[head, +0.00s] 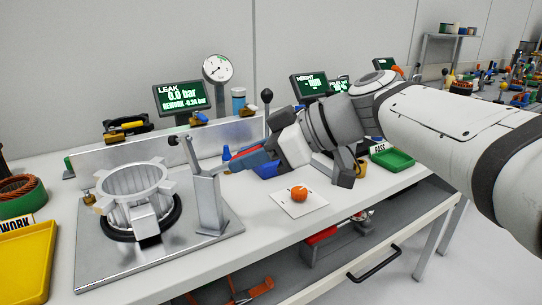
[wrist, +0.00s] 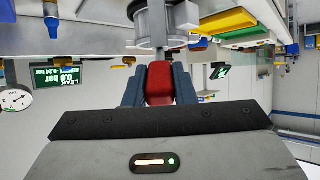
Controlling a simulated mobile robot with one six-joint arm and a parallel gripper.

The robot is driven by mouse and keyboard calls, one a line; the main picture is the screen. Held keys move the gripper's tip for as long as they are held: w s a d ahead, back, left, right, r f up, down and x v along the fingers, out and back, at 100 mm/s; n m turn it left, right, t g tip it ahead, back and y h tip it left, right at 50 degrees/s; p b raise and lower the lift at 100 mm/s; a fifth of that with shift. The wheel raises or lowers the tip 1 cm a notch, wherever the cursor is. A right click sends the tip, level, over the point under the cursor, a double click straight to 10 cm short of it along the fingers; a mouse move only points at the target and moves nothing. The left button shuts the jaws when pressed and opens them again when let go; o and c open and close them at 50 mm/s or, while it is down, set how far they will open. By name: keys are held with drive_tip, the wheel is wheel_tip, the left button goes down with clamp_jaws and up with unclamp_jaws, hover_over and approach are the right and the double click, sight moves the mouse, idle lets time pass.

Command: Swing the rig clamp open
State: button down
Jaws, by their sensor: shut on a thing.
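The rig clamp (head: 207,200) is a grey metal post on the metal base plate, with an arm (head: 189,152) angled at its top and a red-gripped handle (head: 249,160) on its right. The ribbed metal stator housing (head: 134,186) sits upright in a dark ring to its left. Whether the clamp arm touches the housing is unclear. My gripper (head: 241,165) reaches in from the right, with its blue fingers shut on the red handle. In the wrist view, the red grip (wrist: 158,88) lies between both fingers, with a grey shaft beyond it.
An orange fruit-like object (head: 299,193) lies on a white square in front of my gripper. A yellow tray (head: 28,262) is at the front left, and a green tray (head: 392,160) at the right. Gauge (head: 217,68) and displays stand behind.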

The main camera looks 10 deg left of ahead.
drive_tip(key=shift+w+d+f, duration=0.1)
drive_tip(key=shift+f, duration=0.05)
drive_tip(key=c, duration=1.5)
unclamp_jaws()
drive_tip(key=o, duration=0.3)
drive_tip(key=p+v, duration=0.1)
drive_tip(key=v, duration=0.7)
drive_tip(key=shift+p, duration=0.3)
